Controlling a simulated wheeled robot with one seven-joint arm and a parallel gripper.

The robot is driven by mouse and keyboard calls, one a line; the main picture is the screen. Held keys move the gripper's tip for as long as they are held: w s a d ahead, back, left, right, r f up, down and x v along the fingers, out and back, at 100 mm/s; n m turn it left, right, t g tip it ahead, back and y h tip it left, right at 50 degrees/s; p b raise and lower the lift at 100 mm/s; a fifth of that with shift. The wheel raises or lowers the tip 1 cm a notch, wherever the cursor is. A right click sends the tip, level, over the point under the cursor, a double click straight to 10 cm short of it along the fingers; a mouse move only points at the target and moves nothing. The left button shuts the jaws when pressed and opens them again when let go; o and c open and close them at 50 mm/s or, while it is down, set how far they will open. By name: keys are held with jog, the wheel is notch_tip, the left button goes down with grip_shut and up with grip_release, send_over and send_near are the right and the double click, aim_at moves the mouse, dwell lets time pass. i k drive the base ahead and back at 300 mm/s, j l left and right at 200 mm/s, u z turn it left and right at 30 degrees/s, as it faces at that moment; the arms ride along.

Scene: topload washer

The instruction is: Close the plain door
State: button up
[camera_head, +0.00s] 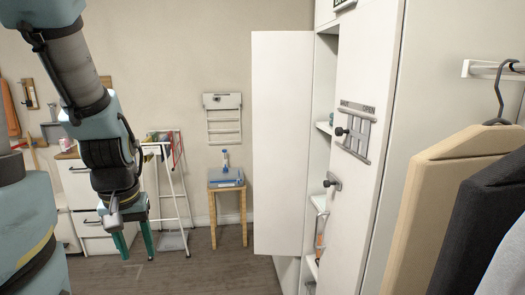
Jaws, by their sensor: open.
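The plain door (282,140) is a tall white panel with no fittings on the face I see. It stands swung open at the left side of a tall white cabinet, with a gap showing the shelves (324,128) behind it. A second white door (362,230) beside it on the right carries dark knobs and a small sign rack. My gripper (112,222) hangs at the left, pointing down, well apart from the plain door. It is open and small in view, and I see nothing held in it.
A wooden stool (228,222) with blue items stands left of the plain door. Hanging garments (445,190) fill the right. The floor (205,272) before the door looks clear.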

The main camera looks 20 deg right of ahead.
aim_at(282, 61)
jog(key=i+j, duration=0.1)
jog(key=i, duration=3.15)
jog(key=z, duration=0.4)
jog(key=i, duration=0.05)
